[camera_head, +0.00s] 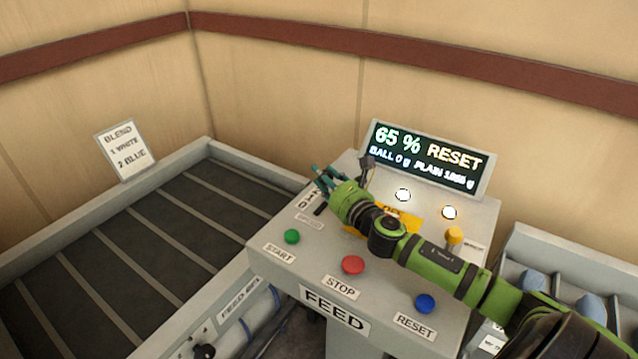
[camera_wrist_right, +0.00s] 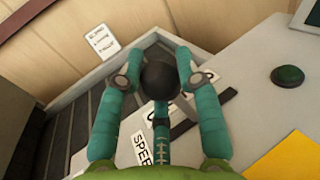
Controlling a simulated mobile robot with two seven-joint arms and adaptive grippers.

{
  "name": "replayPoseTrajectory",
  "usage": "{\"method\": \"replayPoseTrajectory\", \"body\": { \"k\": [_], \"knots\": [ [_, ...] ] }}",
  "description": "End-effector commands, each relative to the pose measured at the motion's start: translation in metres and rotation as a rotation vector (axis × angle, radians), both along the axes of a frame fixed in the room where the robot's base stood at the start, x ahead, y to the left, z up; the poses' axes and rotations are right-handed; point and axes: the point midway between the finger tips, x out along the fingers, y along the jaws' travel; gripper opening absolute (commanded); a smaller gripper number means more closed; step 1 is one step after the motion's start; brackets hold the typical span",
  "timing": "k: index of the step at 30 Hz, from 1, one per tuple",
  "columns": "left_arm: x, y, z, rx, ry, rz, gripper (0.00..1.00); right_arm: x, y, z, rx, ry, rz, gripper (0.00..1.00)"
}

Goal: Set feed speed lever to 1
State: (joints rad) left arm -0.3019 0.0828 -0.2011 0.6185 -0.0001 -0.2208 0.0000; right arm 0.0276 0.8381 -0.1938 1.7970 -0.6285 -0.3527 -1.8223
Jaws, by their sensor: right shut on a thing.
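The feed speed lever shows in the right wrist view as a black ball knob (camera_wrist_right: 160,77) above a dark slot, near a white label (camera_wrist_right: 142,146) reading SPEED. My right gripper (camera_head: 322,178) reaches over the left part of the grey FEED console (camera_head: 268,262). In the right wrist view my right gripper (camera_wrist_right: 158,70) has its teal fingers closed around the knob. The lever's shaft and its scale marks are mostly hidden, so its setting cannot be read. My left gripper is not in view.
The display (camera_head: 424,160) reads 65 % RESET. The console carries green START (camera_head: 292,236), red STOP (camera_head: 353,265) and blue RESET (camera_head: 425,303) buttons and a yellow knob (camera_head: 454,236). A slatted conveyor (camera_head: 150,220) lies left, with a BLEND sign (camera_head: 125,150) behind it.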

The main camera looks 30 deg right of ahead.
Motion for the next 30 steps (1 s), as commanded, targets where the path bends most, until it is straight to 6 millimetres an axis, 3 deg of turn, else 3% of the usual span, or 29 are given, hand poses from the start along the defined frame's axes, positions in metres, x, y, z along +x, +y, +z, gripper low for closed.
{"method": "replayPoseTrajectory", "body": {
  "k": [1,8,9,10,23,30],
  "knots": [
    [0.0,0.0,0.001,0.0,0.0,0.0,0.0,0.002,-0.003,0.009,-0.009,-0.016,-0.003,0.0],
    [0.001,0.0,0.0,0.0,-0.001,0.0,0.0,0.002,-0.003,0.01,-0.007,-0.018,-0.003,0.0],
    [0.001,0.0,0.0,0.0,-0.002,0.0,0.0,0.002,-0.003,0.01,-0.007,-0.019,-0.003,0.46],
    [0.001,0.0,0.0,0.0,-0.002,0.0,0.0,0.002,-0.003,0.01,-0.007,-0.019,-0.002,0.56],
    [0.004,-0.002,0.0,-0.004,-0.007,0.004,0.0,-0.001,-0.002,0.004,-0.002,-0.007,0.0,0.56],
    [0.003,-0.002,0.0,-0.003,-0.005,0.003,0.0,-0.028,0.001,0.002,-0.003,-0.005,0.002,0.56]
  ]
}}
